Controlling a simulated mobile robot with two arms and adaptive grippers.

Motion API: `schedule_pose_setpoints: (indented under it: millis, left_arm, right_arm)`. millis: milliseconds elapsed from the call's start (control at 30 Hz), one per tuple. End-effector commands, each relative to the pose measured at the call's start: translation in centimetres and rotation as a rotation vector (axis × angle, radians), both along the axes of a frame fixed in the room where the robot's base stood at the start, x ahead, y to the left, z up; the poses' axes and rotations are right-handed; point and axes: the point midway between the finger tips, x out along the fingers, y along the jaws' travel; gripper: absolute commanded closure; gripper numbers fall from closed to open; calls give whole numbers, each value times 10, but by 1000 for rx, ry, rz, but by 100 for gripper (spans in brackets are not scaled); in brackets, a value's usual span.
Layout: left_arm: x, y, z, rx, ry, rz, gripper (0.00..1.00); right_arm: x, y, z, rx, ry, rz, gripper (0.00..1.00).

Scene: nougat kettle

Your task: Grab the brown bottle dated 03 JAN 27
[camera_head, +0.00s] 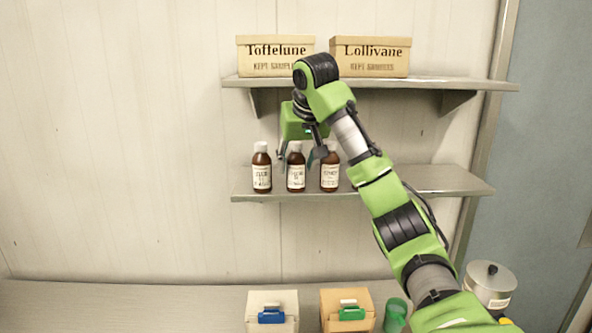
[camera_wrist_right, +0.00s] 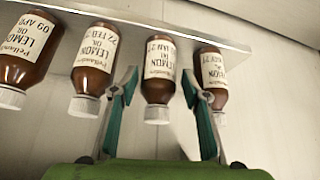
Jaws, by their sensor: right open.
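Several brown bottles with white caps and white labels stand in a row on the lower shelf. In the wrist view, the bottle with a JAN date (camera_wrist_right: 158,68) is between my right gripper's fingers; its day is too blurred to read. It appears to be the middle bottle (camera_head: 296,172) in the head view. My right gripper (camera_head: 299,161) comes down from above, open, with its fingers (camera_wrist_right: 160,74) on either side of this bottle, not closed on it. I cannot tell whether they touch it. My left gripper is out of view.
Neighbouring bottles read 22 FEB (camera_wrist_right: 95,60) and 09 APR (camera_wrist_right: 25,50); another bottle (camera_wrist_right: 210,75) is close outside the other finger. The upper shelf (camera_head: 430,84) carries two boxes. Below are two small boxes (camera_head: 272,312), a green cup (camera_head: 396,314) and a pot (camera_head: 490,285).

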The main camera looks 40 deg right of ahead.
Motion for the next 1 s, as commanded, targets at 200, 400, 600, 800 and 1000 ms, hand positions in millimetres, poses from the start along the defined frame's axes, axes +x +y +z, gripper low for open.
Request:
schedule_pose_setpoints:
  millis: [200,400,600,800,1000]
  left_arm:
    - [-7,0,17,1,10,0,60]
    - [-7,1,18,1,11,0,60]
    - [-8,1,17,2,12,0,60]
    - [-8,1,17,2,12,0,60]
    - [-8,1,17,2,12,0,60]
  right_arm:
    - [9,-7,-23,-1,5,-1,57]
    - [14,-9,-31,0,1,0,57]
    - [14,-9,-32,0,1,0,70]
    - [14,-9,-31,0,-1,1,93]
    - [14,-9,-31,0,0,0,93]
